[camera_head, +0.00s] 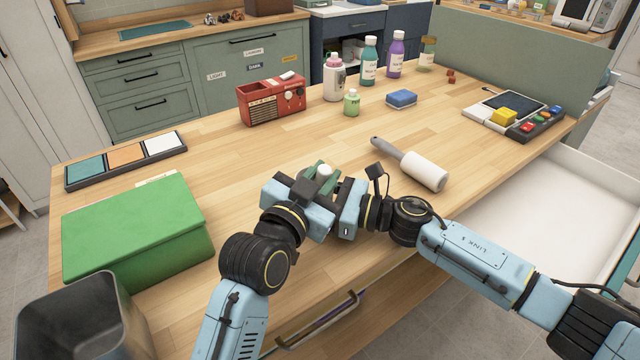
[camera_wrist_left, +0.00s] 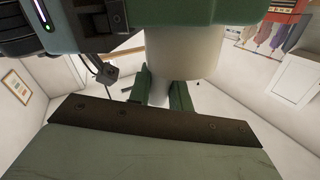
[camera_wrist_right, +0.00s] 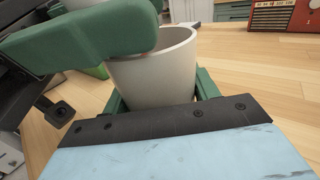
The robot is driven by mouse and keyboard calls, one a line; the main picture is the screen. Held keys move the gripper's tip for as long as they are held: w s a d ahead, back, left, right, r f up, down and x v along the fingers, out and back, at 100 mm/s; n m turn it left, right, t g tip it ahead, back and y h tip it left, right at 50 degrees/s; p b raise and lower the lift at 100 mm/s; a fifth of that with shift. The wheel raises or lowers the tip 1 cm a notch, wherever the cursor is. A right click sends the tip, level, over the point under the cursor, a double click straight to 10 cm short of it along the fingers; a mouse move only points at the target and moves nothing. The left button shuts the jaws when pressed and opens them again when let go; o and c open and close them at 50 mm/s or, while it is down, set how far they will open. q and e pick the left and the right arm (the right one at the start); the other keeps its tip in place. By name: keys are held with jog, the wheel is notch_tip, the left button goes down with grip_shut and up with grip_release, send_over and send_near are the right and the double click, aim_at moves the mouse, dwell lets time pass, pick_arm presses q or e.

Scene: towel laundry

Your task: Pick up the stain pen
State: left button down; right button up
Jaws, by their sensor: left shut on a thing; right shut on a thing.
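My left gripper (camera_head: 313,180) and my right gripper (camera_head: 329,184) meet low over the front middle of the table, their green fingers crowded together. Between them is a small white cylinder (camera_head: 324,171). The right wrist view shows it as a pale, hollow, cup-like piece (camera_wrist_right: 155,72) between the right fingers, with a green finger crossing at upper left. The left wrist view shows a pale cylinder (camera_wrist_left: 185,52) close up and white between the left fingers. Both grippers are shut on white material; I cannot tell whether it is one piece or two, or whether it is the stain pen.
A lint roller (camera_head: 424,171) lies just right of the grippers. A green box (camera_head: 135,230), a swatch tray (camera_head: 126,160) and a dark bin (camera_head: 70,315) are at left. A red radio (camera_head: 271,102), bottles (camera_head: 369,62) and a blue sponge (camera_head: 401,98) stand behind. An open drawer (camera_head: 560,205) is at right.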

pick_arm(q)
notch_tip(320, 180, up, 18)
dwell(0.4)
pick_arm(e)
jog(key=o, duration=1.1)
jog(key=shift+o, duration=0.2)
